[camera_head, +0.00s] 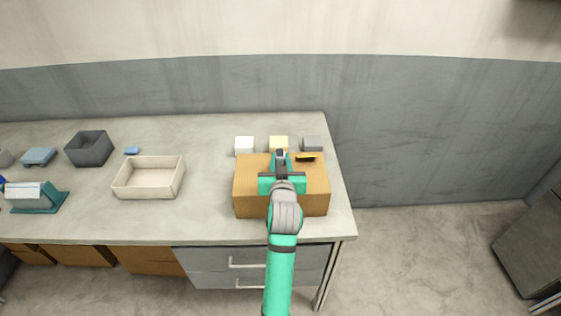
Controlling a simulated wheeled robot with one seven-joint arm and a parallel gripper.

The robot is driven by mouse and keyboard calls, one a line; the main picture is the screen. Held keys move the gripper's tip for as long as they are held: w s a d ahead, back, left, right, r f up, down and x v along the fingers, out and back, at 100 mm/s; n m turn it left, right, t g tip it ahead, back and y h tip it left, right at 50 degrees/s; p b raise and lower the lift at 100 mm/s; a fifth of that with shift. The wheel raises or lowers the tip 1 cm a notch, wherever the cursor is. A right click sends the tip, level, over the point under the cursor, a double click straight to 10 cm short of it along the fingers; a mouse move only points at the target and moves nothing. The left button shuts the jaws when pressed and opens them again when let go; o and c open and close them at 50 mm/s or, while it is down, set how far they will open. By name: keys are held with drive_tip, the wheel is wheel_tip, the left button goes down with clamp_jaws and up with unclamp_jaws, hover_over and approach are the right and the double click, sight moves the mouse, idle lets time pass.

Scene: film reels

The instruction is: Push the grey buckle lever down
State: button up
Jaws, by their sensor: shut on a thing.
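A brown box (248,198) stands near the right end of the counter. Along its back edge are a white block (244,145), a yellow block (279,142) and a grey block (312,143). A small yellow and black piece (306,157) lies at the box's back right, just in front of the grey block. My gripper (280,156) reaches over the box, in front of the yellow block. It is shut on a small dark piece at its fingertips. My arm hides the middle of the box. I cannot tell for sure which part is the grey buckle lever.
A cream tray (120,192), a dark grey bin (90,150) and a teal stand (38,203) are to the left on the counter (210,205). The counter between tray and box is clear. Its right edge is close to the box. A wall stands behind.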

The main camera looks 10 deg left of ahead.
drive_tip(key=shift+w+f+g, duration=0.15)
drive_tip(key=shift+w+g, duration=0.1)
drive_tip(key=shift+g, duration=0.95)
drive_tip(key=o, duration=1.1)
drive_tip(key=shift+c, duration=0.2)
drive_tip(key=v, duration=1)
drive_tip(key=shift+s+r, duration=0.2)
drive_tip(key=shift+s, duration=0.15)
